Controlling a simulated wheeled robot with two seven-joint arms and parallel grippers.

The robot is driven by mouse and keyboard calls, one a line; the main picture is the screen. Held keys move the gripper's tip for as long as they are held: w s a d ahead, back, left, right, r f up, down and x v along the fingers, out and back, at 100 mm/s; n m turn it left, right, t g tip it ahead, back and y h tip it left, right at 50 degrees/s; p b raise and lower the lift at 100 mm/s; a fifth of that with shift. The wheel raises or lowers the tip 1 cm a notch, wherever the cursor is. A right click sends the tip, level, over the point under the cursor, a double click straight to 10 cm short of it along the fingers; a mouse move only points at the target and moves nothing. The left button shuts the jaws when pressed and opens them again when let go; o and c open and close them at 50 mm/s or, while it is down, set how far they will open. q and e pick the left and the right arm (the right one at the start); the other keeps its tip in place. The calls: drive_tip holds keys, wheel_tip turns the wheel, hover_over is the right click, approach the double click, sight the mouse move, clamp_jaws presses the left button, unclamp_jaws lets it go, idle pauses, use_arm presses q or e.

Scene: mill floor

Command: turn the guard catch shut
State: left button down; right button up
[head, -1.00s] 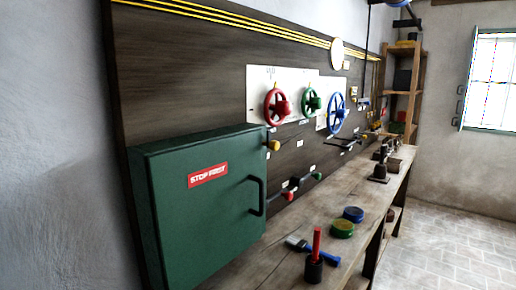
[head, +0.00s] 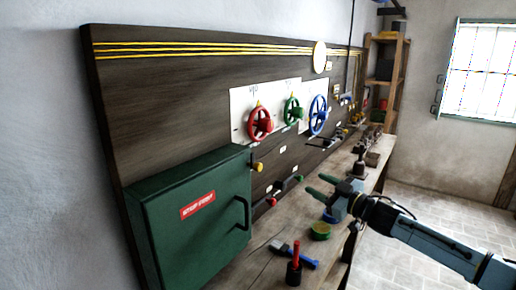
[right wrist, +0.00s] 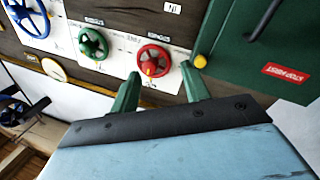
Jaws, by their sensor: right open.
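The green cabinet (head: 165,245) with a red STOP FIRST label stands shut at the left of the bench. A yellow knob (head: 258,167) sticks out beside its upper right edge; I cannot tell if this is the guard catch. My right gripper (head: 314,184) is open and empty, above the bench and right of the cabinet, apart from it. In the right wrist view the open fingers (right wrist: 160,70) point at the board, with the yellow knob (right wrist: 200,61) by the tip of the right finger. My left gripper is out of view.
Red (head: 260,123), green (head: 292,111) and blue (head: 318,115) handwheels sit on the board. Red- and green-ended levers (head: 286,187) are below. On the bench are a brush (head: 290,255), a red-handled tool (head: 296,262) and a green-and-yellow tin (head: 320,231). Floor is clear at right.

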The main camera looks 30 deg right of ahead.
sight(260, 168)
drive_tip(key=a+r+g+y+p, duration=0.1)
drive_tip(key=a+r+y+p, duration=0.2)
drive_tip(key=a, duration=0.5)
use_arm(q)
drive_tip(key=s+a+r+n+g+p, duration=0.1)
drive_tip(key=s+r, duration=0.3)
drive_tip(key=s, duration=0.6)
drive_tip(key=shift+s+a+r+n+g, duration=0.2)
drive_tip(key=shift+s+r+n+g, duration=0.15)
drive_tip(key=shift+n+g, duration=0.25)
use_arm(e)
drive_tip(key=shift+m, duration=0.5)
drive_tip(key=shift+x, duration=6.25)
drive_tip(key=c, duration=1)
